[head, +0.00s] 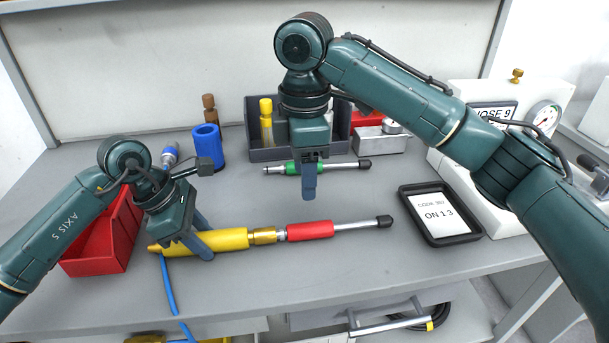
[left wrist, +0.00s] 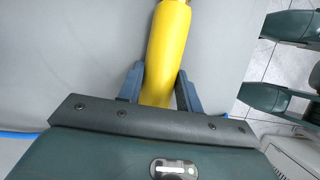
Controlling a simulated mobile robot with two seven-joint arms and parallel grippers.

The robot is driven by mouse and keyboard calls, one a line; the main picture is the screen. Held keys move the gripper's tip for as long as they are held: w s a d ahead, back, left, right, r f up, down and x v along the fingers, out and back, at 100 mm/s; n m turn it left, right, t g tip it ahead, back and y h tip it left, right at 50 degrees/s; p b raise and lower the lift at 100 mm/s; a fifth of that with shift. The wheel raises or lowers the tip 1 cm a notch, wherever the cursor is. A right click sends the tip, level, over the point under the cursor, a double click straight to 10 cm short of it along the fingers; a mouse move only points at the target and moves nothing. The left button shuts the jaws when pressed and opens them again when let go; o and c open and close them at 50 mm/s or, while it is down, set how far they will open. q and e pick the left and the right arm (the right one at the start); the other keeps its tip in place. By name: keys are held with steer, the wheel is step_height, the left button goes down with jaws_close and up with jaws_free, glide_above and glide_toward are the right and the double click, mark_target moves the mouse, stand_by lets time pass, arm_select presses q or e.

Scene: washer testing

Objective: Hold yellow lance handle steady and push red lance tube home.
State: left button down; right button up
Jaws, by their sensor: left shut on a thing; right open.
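The yellow lance handle (head: 226,240) lies across the front of the grey table, with a brass collar (head: 264,236) at its right end. My left gripper (head: 202,241) is shut on the handle; the left wrist view shows the handle (left wrist: 168,45) between its two fingers (left wrist: 157,85). The red lance tube (head: 309,231) lies in line to the right of the collar, with a short silver section between them and a black-tipped rod at its right end. My right gripper (head: 309,183) is open and empty above the table, behind the red tube and apart from it.
A green-banded lance tube (head: 330,167) lies behind my right gripper, before a dark bin (head: 260,153). A red bin (head: 97,262) stands left, a blue cylinder (head: 207,148) behind. A black tray with a card (head: 465,239) lies right. A blue hose (head: 168,290) hangs over the front edge.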

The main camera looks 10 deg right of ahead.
arm_select(q)
steer(key=c, duration=0.9)
jaws_free()
steer(key=shift+o, duration=0.2)
steer(key=shift+r, duration=0.1)
